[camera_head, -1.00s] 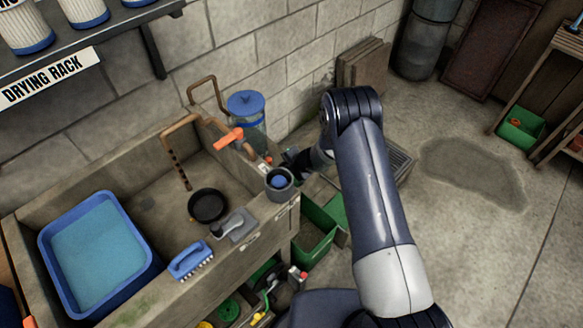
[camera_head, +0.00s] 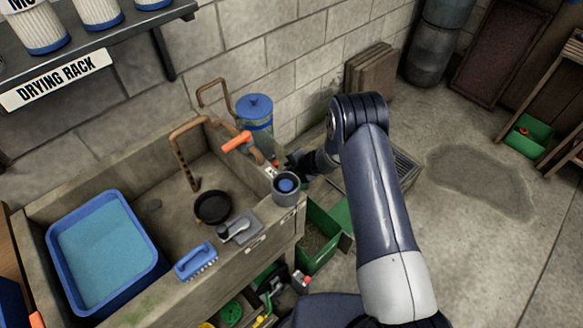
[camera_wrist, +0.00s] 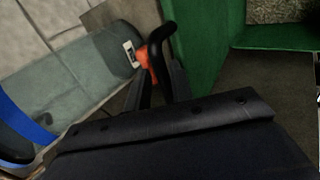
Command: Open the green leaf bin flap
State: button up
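The green leaf bin (camera_head: 318,245) stands on the floor at the right end of the stone sink, with its inside showing. A green flap-like panel (camera_head: 341,213) shows at its right, partly behind my arm. In the wrist view a large green panel (camera_wrist: 205,40) stands beside my fingers, with a dark interior to its right. My gripper (camera_head: 300,163) is low beside the sink's right corner, small and partly hidden in the head view. In the wrist view my gripper (camera_wrist: 160,78) has its fingertips by a black bent bar (camera_wrist: 158,40). I cannot tell whether they touch or grip it.
A lidded blue canister (camera_head: 255,112) and a grey cup (camera_head: 285,190) stand close to my gripper. An orange handle (camera_head: 237,142) sticks out there. The sink (camera_head: 160,172) holds a blue basin (camera_head: 60,275) and a black pan. Open floor (camera_head: 430,230) lies to the right.

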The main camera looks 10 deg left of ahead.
jog(key=shift+s+d+f, duration=0.15)
jog(key=shift+f, duration=0.15)
jog(key=v, duration=1.1)
jog(key=shift+w+a+r, duration=0.2)
jog(key=shift+r, duration=0.05)
jog(key=x, duration=1)
jog(key=shift+f, duration=0.35)
